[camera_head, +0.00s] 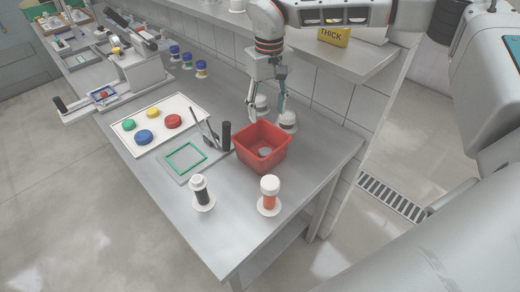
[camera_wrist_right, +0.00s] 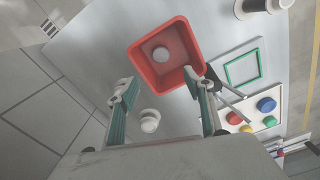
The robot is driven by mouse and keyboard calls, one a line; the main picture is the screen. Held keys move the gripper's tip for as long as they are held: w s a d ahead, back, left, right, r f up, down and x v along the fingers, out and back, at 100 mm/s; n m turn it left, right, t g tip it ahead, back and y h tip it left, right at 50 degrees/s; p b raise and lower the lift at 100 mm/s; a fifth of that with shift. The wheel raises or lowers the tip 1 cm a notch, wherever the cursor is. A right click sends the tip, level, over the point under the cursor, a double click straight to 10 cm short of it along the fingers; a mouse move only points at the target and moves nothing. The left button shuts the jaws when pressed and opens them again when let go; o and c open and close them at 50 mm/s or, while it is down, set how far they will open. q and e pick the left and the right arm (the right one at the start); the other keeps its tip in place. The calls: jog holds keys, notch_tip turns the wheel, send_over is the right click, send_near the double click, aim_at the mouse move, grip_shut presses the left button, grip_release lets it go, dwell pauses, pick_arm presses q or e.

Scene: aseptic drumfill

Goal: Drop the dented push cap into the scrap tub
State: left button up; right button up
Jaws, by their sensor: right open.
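The red scrap tub (camera_head: 245,153) stands on the steel bench, and it also shows in the wrist view (camera_wrist_right: 143,70). A small grey round disc (camera_head: 265,152), which looks like the push cap, lies flat on the tub floor; it also shows in the wrist view (camera_wrist_right: 161,54). I cannot make out a dent. My right gripper (camera_head: 266,108) is open and empty, above the bench by the tub's back side. Its spread fingers show in the wrist view (camera_wrist_right: 160,84), with nothing between them. My left gripper is not in view.
A black-bodied bottle (camera_head: 202,192) and an orange one (camera_head: 269,194) stand in front.

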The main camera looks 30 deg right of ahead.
notch_tip(320, 180, up, 10)
jog(key=shift+f, duration=0.15)
dwell(0.3)
jog(key=shift+s, duration=0.1)
